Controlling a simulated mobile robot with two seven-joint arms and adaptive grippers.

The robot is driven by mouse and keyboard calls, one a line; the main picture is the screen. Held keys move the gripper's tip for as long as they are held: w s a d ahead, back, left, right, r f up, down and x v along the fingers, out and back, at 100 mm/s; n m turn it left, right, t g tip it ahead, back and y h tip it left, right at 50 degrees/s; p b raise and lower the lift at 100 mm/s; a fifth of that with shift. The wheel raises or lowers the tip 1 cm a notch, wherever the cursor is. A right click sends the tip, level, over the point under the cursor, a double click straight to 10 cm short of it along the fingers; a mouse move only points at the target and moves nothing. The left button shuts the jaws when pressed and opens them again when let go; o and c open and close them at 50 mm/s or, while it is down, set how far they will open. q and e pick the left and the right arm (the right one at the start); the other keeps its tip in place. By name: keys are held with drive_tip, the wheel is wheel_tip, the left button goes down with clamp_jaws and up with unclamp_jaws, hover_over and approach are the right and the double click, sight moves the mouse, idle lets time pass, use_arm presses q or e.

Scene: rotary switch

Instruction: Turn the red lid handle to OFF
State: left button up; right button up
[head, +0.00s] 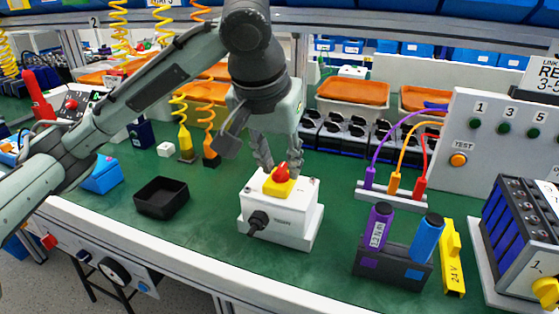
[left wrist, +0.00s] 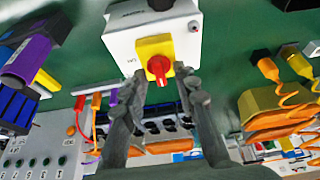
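The red handle (head: 282,169) sits on a yellow plate (head: 279,186) on top of a white switch box (head: 281,212), which stands on the green bench. My left gripper (head: 280,160) reaches down from above, just behind the handle. In the left wrist view the handle (left wrist: 158,68) lies between and beyond the two fingertips (left wrist: 162,88), which are spread apart and hold nothing. The finger on the right in that view comes close to the box; whether it touches cannot be told. The OFF marking is not readable. My right gripper does not show.
An empty black tray (head: 162,197) lies left of the box. A dark holder (head: 392,262) with purple and blue cylinders and a yellow 24 V piece (head: 452,258) stand to the right. Plugged cables (head: 394,185) stand behind. Bench around the box is mostly clear.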

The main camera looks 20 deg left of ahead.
use_arm(q)
drive_tip(key=v, duration=1.2)
idle(0.5)
